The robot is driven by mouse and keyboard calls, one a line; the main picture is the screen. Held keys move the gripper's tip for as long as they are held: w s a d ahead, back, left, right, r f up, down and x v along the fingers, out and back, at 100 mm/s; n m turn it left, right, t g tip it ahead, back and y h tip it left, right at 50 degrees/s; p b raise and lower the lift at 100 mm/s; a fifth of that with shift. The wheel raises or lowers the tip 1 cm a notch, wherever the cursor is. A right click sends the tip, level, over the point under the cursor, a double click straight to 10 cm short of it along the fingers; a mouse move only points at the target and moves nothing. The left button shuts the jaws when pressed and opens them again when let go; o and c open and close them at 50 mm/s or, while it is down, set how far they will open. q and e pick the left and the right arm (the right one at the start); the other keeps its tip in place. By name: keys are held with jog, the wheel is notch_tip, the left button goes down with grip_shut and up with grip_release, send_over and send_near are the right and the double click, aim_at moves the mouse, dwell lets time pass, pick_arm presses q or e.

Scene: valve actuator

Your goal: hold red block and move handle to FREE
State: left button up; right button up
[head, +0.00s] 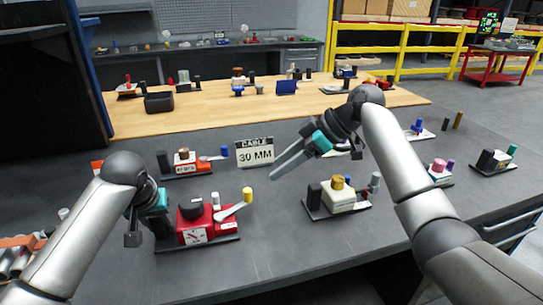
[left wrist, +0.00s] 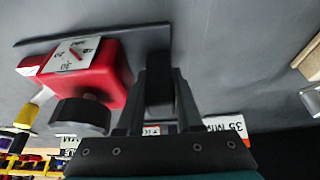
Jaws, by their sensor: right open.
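The red block (head: 194,230) sits on a dark base plate at left centre, with a white dial plate and a black knob on top. My left gripper (head: 158,228) is at the block's left side. Its fingers (left wrist: 159,92) straddle a black post (left wrist: 158,72) and appear shut on it. My right gripper (head: 279,168) is open and empty, above the table right of the handle.
A "CABLE 30 MM" sign (head: 254,152) stands behind. A cream device (head: 340,197) stands to the right, and another red device (head: 186,165) is behind the red block. Several more devices stand at the right. Bare grey table (head: 280,235) lies between the red and cream devices.

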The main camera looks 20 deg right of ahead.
pick_arm(q)
jog(key=o, duration=0.5)
jog(key=shift+f, duration=0.15)
jog(key=shift+o, duration=0.2)
